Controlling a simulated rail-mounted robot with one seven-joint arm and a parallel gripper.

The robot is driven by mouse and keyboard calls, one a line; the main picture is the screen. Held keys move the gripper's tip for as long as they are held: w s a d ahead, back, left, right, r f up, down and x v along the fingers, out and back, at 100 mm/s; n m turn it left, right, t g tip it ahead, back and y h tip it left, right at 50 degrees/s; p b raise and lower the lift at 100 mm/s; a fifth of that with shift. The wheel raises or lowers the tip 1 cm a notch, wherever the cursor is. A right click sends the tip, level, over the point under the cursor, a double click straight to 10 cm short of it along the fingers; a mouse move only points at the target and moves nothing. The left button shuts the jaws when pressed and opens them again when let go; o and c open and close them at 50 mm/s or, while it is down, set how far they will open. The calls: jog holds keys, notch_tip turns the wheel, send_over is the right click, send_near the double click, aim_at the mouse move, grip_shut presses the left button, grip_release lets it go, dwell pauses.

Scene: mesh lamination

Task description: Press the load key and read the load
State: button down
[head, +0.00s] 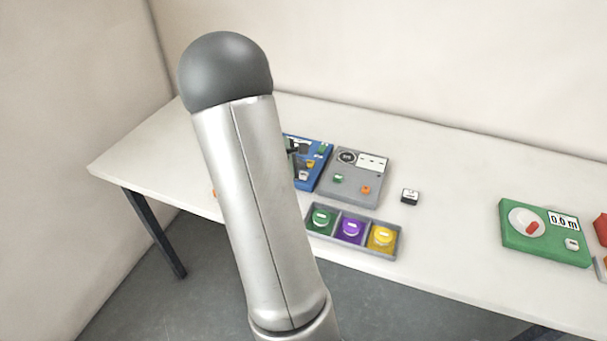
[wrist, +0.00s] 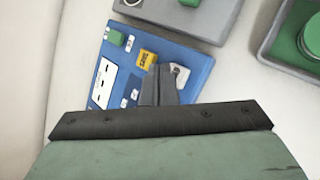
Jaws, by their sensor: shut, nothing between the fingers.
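A blue board (head: 324,168) lies on the table, partly behind my arm in the head view. In the wrist view the blue board (wrist: 187,54) carries a white panel (wrist: 103,83) with dark marks, a yellow block (wrist: 147,58), a green part (wrist: 115,37) and small white keys or labels. A whitish key-like part (wrist: 181,74) sits just right of my fingertips. My gripper (wrist: 161,74) is shut and empty over the blue board. I cannot tell whether it touches anything. No label marks the load key legibly, and I can read no load value on the blue board.
A grey board (head: 352,190) stands right of the blue one. A tray (head: 393,252) with green, purple and yellow pots is in front of it. A small black-and-white block (head: 410,196) lies nearby. A green device (head: 545,246) reads "0.0 m". Clear table lies between.

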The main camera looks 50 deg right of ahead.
jog(key=shift+f+b, duration=0.5)
jog(key=shift+b, duration=0.15)
jog(key=shift+f+b, duration=0.45)
jog(key=shift+b, duration=0.1)
dwell(0.6)
jog(key=shift+r, duration=0.1)
jog(key=shift+r+p, duration=0.6)
jog(key=shift+r, duration=0.2)
jog(key=shift+r, duration=0.15)
notch_tip(320, 180, up, 5)
jog(key=p, duration=0.3)
jog(key=shift+p, duration=0.35)
dwell(0.6)
